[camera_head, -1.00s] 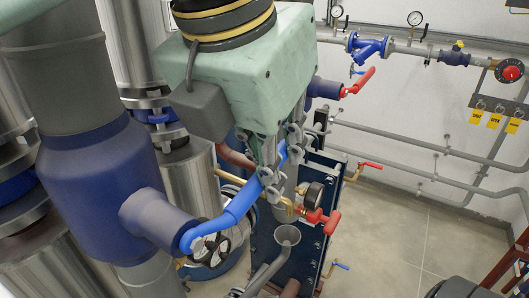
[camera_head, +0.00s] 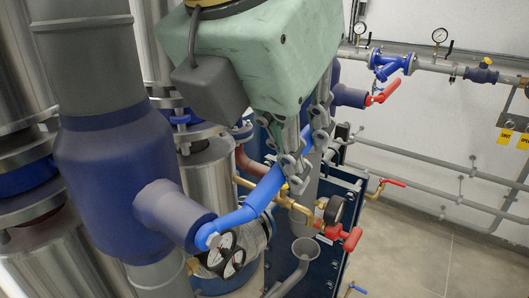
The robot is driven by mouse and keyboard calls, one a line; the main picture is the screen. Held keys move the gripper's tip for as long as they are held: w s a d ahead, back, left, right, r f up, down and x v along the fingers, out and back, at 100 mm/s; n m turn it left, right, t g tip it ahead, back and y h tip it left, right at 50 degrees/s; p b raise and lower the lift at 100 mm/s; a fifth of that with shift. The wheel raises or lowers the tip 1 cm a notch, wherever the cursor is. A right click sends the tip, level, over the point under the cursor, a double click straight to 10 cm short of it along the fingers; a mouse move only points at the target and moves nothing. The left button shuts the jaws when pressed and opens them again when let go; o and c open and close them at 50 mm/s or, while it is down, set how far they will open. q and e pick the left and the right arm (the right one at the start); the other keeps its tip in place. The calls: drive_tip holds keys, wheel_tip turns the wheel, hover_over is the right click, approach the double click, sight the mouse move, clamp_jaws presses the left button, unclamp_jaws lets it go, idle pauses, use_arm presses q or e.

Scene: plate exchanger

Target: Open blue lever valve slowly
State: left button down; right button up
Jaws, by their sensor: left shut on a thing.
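The blue lever (camera_head: 243,209) runs from its pivot on the dark blue valve body (camera_head: 172,212) up and to the right. My left gripper (camera_head: 300,162) comes down from the top and is shut on the blue lever near its far end. The fingers hide part of the lever there. My right gripper is not in view.
A red-handled valve (camera_head: 340,236) and a dark gauge (camera_head: 334,209) sit just below right of the gripper. Another red lever (camera_head: 384,92) is at upper right. The floor (camera_head: 420,250) at right is clear.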

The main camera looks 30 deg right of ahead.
sight(259, 187)
use_arm(q)
drive_tip(key=c, duration=1.7)
unclamp_jaws()
drive_tip(key=shift+c, duration=0.2)
drive_tip(key=shift+r, duration=0.15)
drive_tip(key=v, duration=1.1)
drive_tip(key=shift+a+r, duration=0.25)
drive_tip(key=shift+r, duration=0.1)
drive_tip(key=shift+s, duration=0.1)
